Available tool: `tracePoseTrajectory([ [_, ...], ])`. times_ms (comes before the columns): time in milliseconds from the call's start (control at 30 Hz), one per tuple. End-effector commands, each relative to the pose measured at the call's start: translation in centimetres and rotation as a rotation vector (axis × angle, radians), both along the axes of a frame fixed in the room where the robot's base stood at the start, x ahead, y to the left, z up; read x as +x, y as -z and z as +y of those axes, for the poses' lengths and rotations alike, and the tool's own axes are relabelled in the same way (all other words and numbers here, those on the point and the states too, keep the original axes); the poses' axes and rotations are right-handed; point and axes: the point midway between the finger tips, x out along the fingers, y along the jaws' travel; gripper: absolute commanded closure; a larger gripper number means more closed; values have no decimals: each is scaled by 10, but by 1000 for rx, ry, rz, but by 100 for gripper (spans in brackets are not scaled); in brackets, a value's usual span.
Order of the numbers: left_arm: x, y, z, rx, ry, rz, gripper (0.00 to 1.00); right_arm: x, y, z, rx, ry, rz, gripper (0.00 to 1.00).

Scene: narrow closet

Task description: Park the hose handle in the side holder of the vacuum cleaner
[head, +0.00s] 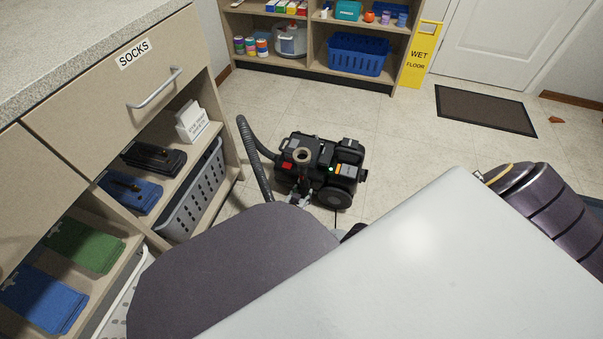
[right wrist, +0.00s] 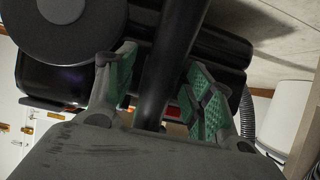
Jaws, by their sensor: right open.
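The black vacuum cleaner (head: 345,157) stands on the tiled floor, with a round tan-rimmed opening on top and a green light. Its corrugated hose (head: 251,150) arches up on its left side and runs down toward my right gripper (head: 299,198). In the right wrist view, the gripper's green-padded fingers (right wrist: 160,90) are open on either side of a black tube (right wrist: 170,60), apparently the hose handle. The vacuum's wheel (right wrist: 66,25) is close by at upper left. The handle's lower end and the side holder cannot be made out. My left gripper is out of view.
A sock cabinet (head: 100,80) with shelves and a grey basket (head: 193,190) is close on the left. A shelf with a blue basket (head: 358,54), a yellow wet floor sign (head: 420,55) and a dark mat (head: 485,110) are farther back.

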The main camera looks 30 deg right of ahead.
Motion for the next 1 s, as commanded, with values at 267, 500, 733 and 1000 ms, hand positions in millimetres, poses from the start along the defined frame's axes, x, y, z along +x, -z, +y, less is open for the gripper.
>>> tracePoseTrajectory([
  [267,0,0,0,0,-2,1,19,0,-7,0,1,2,-2,47],
  [500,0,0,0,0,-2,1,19,0,-16,0,-1,2,-2,47],
  [733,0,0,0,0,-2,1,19,0,-27,-1,-1,0,-2,47],
  [1000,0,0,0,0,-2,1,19,0,-42,0,0,1,-2,47],
])
